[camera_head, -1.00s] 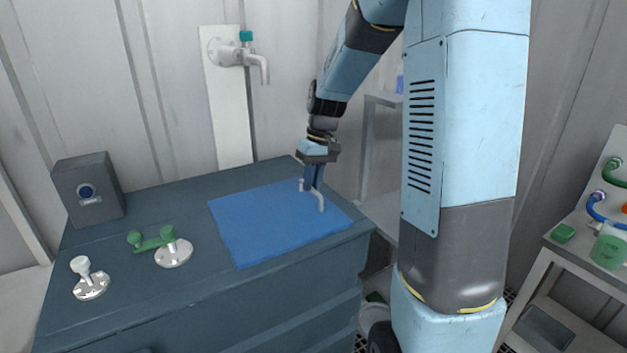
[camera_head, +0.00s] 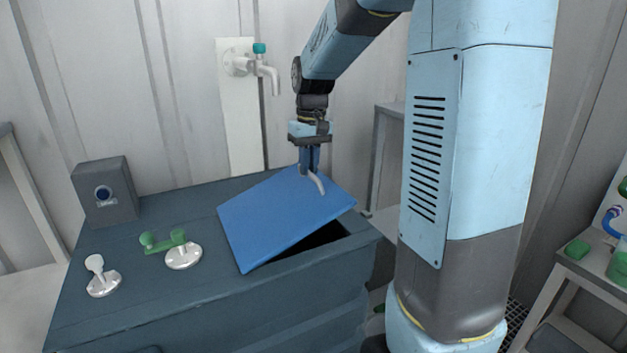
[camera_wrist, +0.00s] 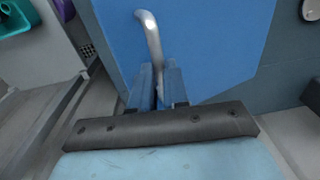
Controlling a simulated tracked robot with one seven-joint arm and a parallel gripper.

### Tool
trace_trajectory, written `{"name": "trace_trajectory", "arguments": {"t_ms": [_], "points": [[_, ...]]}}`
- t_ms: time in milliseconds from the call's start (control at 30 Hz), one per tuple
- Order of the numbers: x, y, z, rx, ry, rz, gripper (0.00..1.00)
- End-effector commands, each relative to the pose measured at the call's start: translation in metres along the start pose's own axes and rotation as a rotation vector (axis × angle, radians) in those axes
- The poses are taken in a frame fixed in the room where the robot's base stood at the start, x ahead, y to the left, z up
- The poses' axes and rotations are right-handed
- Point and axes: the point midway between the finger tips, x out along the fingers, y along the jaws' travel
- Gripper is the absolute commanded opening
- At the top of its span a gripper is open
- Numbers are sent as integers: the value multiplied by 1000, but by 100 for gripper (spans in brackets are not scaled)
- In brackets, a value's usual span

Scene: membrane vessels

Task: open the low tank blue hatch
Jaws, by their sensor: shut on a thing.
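The blue hatch (camera_head: 278,212) on top of the low dark blue-grey tank (camera_head: 190,300) is tilted up, with its right front corner raised. A dark opening (camera_head: 322,236) shows under that edge. My gripper (camera_head: 311,172) is shut on the hatch's grey metal handle (camera_head: 318,184), near the far right part of the hatch. In the wrist view, the blue fingers (camera_wrist: 158,88) close around the lower part of the curved handle (camera_wrist: 152,35), with the blue hatch surface (camera_wrist: 220,40) behind it. The inside of the tank is mostly hidden.
A green-handled valve (camera_head: 182,252), a white knob fitting (camera_head: 102,278) and a grey box (camera_head: 105,192) stand on the tank's left side. A wall tap (camera_head: 262,68) is behind. A bench (camera_head: 575,275) with a green block stands right.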

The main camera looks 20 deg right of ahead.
Motion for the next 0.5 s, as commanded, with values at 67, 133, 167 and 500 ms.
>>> {"name": "trace_trajectory", "arguments": {"t_ms": [67,133,167,500], "points": [[-9,-14,-1,-7,1,-6,0],[-14,-19,0,-7,-2,-8,0],[-15,-21,0,-6,-2,-8,0],[-14,-25,1,-10,-9,-12,15]]}}
